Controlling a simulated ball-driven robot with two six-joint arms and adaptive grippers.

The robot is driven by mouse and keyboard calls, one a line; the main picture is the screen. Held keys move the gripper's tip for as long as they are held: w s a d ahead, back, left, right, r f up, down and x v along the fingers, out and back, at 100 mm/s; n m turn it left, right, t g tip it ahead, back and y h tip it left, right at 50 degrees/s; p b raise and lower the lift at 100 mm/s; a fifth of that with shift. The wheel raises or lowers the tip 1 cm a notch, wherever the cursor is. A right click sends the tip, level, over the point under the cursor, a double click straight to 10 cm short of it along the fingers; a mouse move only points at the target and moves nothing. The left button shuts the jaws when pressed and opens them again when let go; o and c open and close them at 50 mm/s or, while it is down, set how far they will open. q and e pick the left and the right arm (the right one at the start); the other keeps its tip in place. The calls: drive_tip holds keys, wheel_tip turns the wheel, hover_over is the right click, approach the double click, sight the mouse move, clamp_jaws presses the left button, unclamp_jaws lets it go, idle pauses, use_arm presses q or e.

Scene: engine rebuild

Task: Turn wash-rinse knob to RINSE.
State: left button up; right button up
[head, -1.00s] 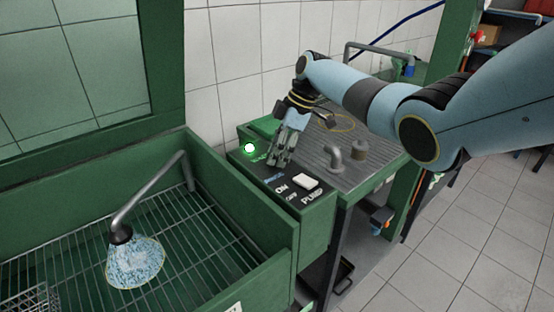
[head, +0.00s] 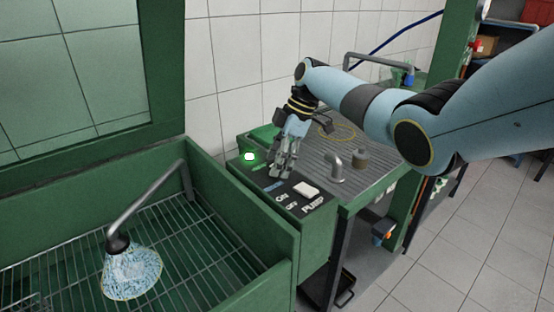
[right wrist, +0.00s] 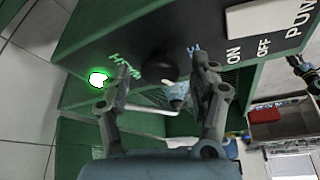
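The wash-rinse knob (right wrist: 158,68) is a round black knob on the dark control panel in the right wrist view. Worn pale lettering lies on either side of it. My right gripper (right wrist: 161,65) is open, with one finger on each side of the knob; I cannot tell whether either touches it. In the head view my right gripper (head: 283,170) points down at the panel (head: 308,232), and its fingers hide the knob. A small dark jointed shape (right wrist: 304,75) at the right edge of the wrist view looks like my left gripper; its fingers are too small to read.
A white switch (head: 306,190) marked ON, OFF and PUMP is near my fingers. A green lamp (head: 249,156) glows beside them. A pipe elbow (head: 335,165) stands on the ribbed worktop. The green wash basin (head: 240,225) with a spraying nozzle (head: 118,243) is at left.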

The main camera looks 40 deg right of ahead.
drive_tip(key=shift+r, duration=0.15)
drive_tip(key=v, duration=1.1)
drive_tip(key=shift+d+r, duration=0.25)
drive_tip(key=shift+r, duration=0.05)
drive_tip(key=shift+s+f, duration=0.1)
